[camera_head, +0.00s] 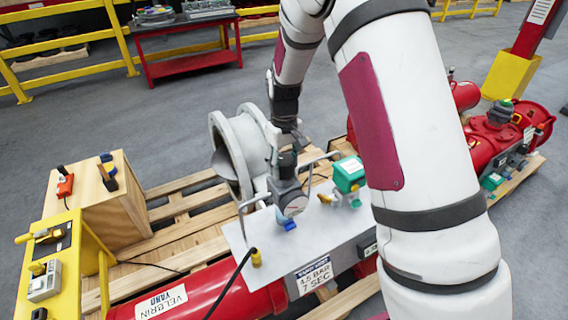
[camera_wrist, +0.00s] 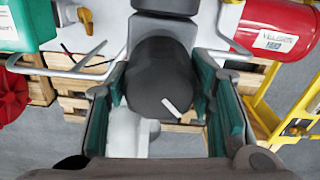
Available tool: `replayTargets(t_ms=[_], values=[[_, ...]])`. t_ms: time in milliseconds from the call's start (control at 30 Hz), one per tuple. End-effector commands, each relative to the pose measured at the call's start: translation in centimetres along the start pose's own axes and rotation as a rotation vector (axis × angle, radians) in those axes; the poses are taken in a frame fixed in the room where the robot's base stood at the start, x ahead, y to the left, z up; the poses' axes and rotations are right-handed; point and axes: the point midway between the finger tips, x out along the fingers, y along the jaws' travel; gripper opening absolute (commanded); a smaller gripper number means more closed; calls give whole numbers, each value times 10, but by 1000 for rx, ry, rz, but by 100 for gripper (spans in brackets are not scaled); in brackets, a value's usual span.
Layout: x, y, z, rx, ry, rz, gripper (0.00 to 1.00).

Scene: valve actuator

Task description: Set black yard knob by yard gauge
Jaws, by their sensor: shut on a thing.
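The black knob (camera_wrist: 160,78) fills the middle of the wrist view, with a white mark on its top. My gripper (camera_wrist: 160,110) has its green-padded fingers on both sides of the knob and is shut on it. In the head view the knob (camera_head: 287,158) sits on top of a grey regulator body, with my gripper (camera_head: 290,138) at it from above. The round gauge (camera_head: 294,203) is on the front of the regulator below the knob; its dial is too small to read. A label (camera_head: 313,274) on the grey panel reads "4.5 BAR 7 SEC".
A grey flanged valve body (camera_head: 236,150) stands close behind the knob. A green-topped unit (camera_head: 348,174) and bent grey pipes flank the regulator. A red cylinder (camera_head: 200,300), a yellow control stand (camera_head: 52,260) and a wooden box (camera_head: 95,205) are at left.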

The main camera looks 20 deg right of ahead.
Motion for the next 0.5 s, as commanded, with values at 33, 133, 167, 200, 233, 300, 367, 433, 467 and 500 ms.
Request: replayTargets(t_ms=[33,133,167,200,233,300,367,433,467,500], values=[[0,0,0,5,0,0,20],[0,0,0,25,0,0,21],[0,0,0,35,0,0,21],[0,0,0,51,0,0,21],[0,0,0,64,0,0,21],[0,0,0,102,-1,0,21],[0,0,0,143,-1,0,21],[0,0,0,198,0,0,21],[0,0,0,224,0,0,21],[0,0,0,259,0,-1,21]])
